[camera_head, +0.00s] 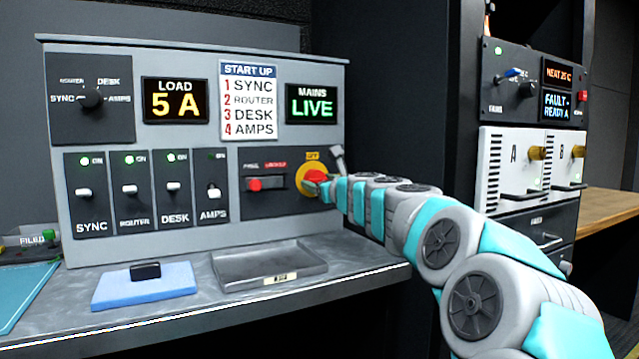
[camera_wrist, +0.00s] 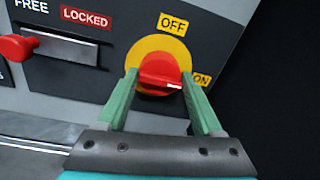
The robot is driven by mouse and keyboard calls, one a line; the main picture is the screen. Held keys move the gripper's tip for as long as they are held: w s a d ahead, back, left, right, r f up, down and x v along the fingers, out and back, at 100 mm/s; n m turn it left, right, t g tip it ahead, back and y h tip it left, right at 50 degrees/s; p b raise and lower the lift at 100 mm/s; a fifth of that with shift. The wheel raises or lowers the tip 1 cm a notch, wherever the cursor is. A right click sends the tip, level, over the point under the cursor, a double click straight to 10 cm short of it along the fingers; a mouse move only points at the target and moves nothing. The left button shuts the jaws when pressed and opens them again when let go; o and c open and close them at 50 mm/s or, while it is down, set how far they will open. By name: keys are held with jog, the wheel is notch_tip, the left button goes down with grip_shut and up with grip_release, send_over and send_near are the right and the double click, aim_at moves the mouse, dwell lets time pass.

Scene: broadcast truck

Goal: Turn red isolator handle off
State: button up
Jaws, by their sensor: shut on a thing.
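The red isolator handle (camera_head: 315,177) sits on a yellow disc (camera_head: 304,172) at the right of the grey control panel. In the wrist view the handle (camera_wrist: 160,70) has a white mark at its right end, pointing towards the ON label (camera_wrist: 201,80). The OFF label (camera_wrist: 173,24) is above the disc. My gripper (camera_head: 325,188) reaches in from the right. In the wrist view its two green fingers (camera_wrist: 160,84) stand either side of the handle, shut on it. The MAINS display (camera_head: 312,104) reads LIVE.
A red slide knob (camera_wrist: 15,47) at the FREE end of its slot is left of the handle. Several breaker switches (camera_head: 130,189) line the panel's left. A shallow tray (camera_head: 268,265) and a blue pad (camera_head: 143,287) lie on the shelf. A rack (camera_head: 531,125) stands right.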

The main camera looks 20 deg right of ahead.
jog(key=shift+a+n, duration=0.1)
jog(key=shift+n, duration=0.4)
jog(key=n+b, duration=0.2)
jog(key=n, duration=0.4)
jog(key=n+b, duration=0.3)
jog(key=n, duration=0.2)
jog(key=n+y+b, duration=0.1)
jog(key=n+b, duration=0.2)
jog(key=n, duration=0.3)
jog(key=shift+w+f+n+t, duration=0.1)
jog(key=shift+f+n+t, duration=0.2)
jog(key=shift+f, duration=0.05)
jog(key=shift+n+b, duration=0.3)
jog(key=o, duration=1)
jog(key=shift+c, duration=0.2)
jog(key=o, duration=0.3)
jog(key=shift+d+r, duration=0.2)
jog(key=shift+o, duration=0.2)
